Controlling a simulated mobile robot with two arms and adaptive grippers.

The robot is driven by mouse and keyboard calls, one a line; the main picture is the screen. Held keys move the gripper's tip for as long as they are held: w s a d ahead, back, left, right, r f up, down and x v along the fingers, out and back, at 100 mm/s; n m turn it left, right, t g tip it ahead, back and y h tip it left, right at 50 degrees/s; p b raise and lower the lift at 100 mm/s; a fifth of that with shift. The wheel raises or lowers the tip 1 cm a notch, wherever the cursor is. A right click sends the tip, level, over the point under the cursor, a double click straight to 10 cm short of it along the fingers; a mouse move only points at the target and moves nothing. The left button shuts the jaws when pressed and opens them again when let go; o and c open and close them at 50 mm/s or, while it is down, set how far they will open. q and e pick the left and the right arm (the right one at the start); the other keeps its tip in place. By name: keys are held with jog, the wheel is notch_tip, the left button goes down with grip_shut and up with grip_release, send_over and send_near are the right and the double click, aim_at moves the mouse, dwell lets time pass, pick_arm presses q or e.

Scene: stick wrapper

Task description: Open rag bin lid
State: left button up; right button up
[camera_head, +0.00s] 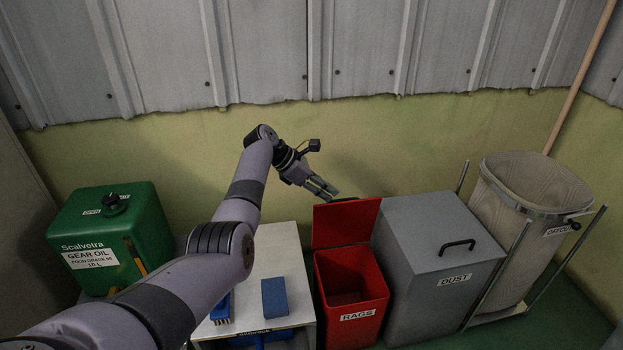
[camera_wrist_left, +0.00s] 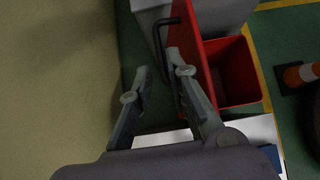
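The red rag bin (camera_head: 350,303), labelled RAGS, stands on the floor with its red lid (camera_head: 346,222) swung up to about upright on the wall side. Its inside shows in the head view and in the wrist view (camera_wrist_left: 238,72). My left gripper (camera_head: 324,189) is by the lid's upper left edge. In the wrist view the gripper (camera_wrist_left: 158,62) has its fingers apart, on the outer side of the lid (camera_wrist_left: 196,62). A dark handle (camera_wrist_left: 161,45) on that side is close to the right finger; I cannot tell whether they touch. My right gripper is not in view.
A grey dust bin (camera_head: 437,275) stands right of the rag bin, with a wheeled sack holder (camera_head: 535,190) beyond. A white table (camera_head: 278,245) with a blue block (camera_head: 274,297) is on the left, then a green oil can (camera_head: 110,235). The wall is close behind.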

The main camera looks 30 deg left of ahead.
pick_arm(q)
jog(key=v, duration=0.5)
jog(key=shift+a+r, duration=0.15)
jog(key=shift+s, duration=0.1)
